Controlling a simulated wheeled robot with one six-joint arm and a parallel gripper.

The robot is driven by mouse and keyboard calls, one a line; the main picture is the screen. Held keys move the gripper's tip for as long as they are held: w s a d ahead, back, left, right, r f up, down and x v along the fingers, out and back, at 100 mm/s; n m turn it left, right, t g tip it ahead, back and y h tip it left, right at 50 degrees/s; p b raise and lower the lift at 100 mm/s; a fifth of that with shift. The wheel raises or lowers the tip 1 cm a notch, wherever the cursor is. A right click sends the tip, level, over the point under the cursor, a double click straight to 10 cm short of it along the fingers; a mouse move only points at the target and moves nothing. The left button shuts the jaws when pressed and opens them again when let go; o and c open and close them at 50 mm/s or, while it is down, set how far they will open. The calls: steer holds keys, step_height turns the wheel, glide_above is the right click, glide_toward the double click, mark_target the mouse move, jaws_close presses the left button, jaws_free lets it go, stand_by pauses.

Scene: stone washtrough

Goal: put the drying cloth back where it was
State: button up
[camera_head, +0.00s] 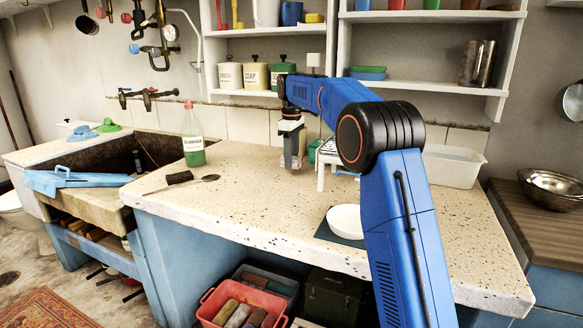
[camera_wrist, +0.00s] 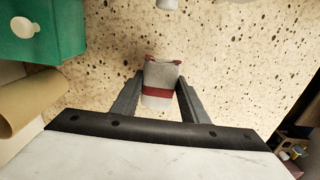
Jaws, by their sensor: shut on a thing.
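My gripper (camera_head: 292,160) hangs pointing down over the speckled countertop (camera_head: 240,190), near its back edge. In the wrist view my gripper (camera_wrist: 160,82) is shut on a folded grey-white cloth with a dark red band (camera_wrist: 162,74), which I take to be the drying cloth. The cloth sits between the two dark fingers. Whether it touches the counter is not clear. In the head view I cannot tell the cloth from the fingers.
A white stand (camera_head: 331,158) is close right of my gripper. A white bowl (camera_head: 345,219) and tub (camera_head: 452,166) are right. A green box (camera_wrist: 40,35) and brown roll (camera_wrist: 28,100) are near the gripper.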

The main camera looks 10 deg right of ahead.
steer(key=shift+f, duration=1.6)
steer(key=shift+f, duration=0.1)
steer(key=o, duration=1)
steer(key=shift+o, duration=0.2)
step_height(320, 180, up, 12)
steer(key=shift+r, duration=0.1)
